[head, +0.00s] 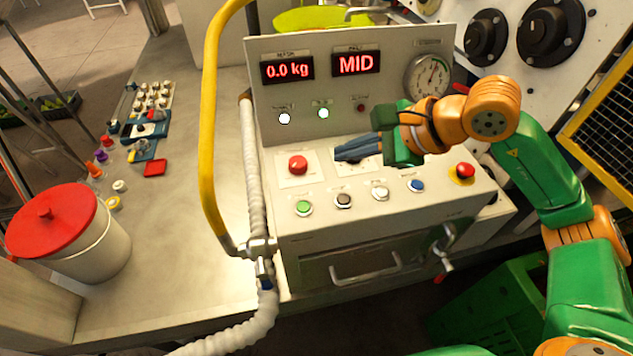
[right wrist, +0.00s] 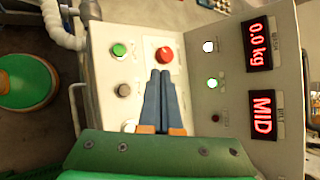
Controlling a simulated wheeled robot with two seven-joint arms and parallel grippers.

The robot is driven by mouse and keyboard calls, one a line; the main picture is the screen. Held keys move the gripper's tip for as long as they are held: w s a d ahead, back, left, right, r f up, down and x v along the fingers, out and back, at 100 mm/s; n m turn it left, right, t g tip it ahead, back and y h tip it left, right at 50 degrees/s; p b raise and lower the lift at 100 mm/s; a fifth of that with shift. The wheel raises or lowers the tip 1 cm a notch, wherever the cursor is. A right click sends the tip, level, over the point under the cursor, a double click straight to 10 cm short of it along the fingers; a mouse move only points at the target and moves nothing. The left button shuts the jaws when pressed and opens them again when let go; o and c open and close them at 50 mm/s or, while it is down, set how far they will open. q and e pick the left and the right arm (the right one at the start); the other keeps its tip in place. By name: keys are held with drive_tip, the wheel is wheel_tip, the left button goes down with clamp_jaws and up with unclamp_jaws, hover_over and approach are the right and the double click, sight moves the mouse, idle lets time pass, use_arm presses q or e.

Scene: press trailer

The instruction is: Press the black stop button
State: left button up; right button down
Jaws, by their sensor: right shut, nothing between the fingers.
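In the right wrist view the fingertips (right wrist: 160,73) show just below that red button (right wrist: 165,54). My left gripper is out of view.
A blue button (head: 416,185) and a red button on yellow (head: 465,171) are farther right. The upright display panel (head: 385,100) reads 0.0 kg and MID. A yellow rail (head: 208,150) and ribbed hose (head: 251,170) stand left. A red-lidded bucket (head: 50,222) is far left.

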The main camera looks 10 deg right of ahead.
sight(350, 200)
drive_tip(key=f+b, duration=0.2)
drive_tip(key=d+f+b, duration=0.1)
drive_tip(key=f+b, duration=0.1)
drive_tip(key=f, duration=0.1)
drive_tip(key=f+b, duration=0.2)
drive_tip(key=f, duration=0.1)
drive_tip(key=shift+s+d+b, duration=0.2)
drive_tip(key=shift+s+b, duration=0.1)
drive_tip(key=shift+s, duration=0.1)
use_arm(q)
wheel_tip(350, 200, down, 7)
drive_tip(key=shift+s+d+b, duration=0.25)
drive_tip(key=shift+b, duration=0.1)
use_arm(e)
drive_tip(key=shift+w+f, duration=0.1)
drive_tip(key=shift+f, duration=0.25)
drive_tip(key=shift+r, duration=0.1)
idle(0.8)
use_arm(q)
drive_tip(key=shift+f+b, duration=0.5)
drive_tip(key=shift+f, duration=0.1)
use_arm(e)
drive_tip(key=shift+f, duration=0.5)
